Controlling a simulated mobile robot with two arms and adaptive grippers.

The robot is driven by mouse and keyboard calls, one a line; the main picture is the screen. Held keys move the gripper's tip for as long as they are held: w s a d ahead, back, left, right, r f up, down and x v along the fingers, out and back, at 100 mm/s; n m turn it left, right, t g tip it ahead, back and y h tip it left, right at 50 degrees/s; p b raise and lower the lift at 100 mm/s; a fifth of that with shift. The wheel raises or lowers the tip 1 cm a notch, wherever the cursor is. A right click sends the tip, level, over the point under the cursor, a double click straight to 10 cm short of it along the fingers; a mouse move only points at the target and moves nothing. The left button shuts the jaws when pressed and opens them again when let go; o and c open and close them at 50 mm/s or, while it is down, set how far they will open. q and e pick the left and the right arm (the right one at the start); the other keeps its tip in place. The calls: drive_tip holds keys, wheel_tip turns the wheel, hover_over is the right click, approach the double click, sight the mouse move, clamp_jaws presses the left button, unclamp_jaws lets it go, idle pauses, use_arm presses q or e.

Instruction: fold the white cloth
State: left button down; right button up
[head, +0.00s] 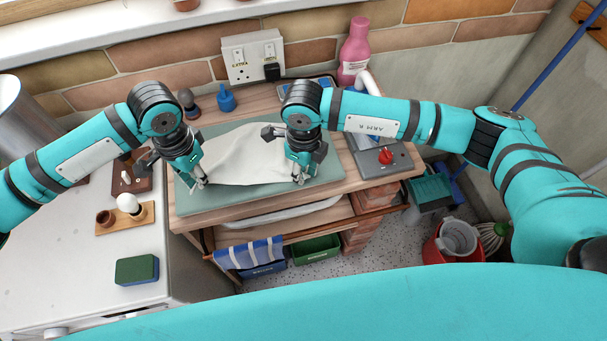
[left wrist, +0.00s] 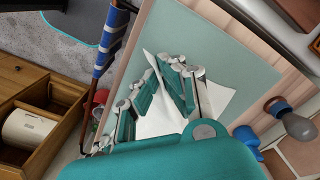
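The white cloth (head: 245,155) lies spread on a grey-green mat (head: 325,179) on the wooden bench. My left gripper (head: 200,183) points down at the cloth's front left corner, with its fingertips close together at the edge. My right gripper (head: 299,178) points down at the front right corner in the same way.
A blue bottle (head: 226,98) and a grey-knobbed item (head: 188,103) stand behind the mat. A grey box with a red knob (head: 385,156) is to the right and a pink bottle (head: 354,48) at the back. A striped blue cloth (head: 250,253) hangs below the bench front.

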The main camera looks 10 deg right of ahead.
drive_tip(key=shift+s+f, duration=0.1)
clamp_jaws()
drive_tip(key=shift+r, duration=2.6)
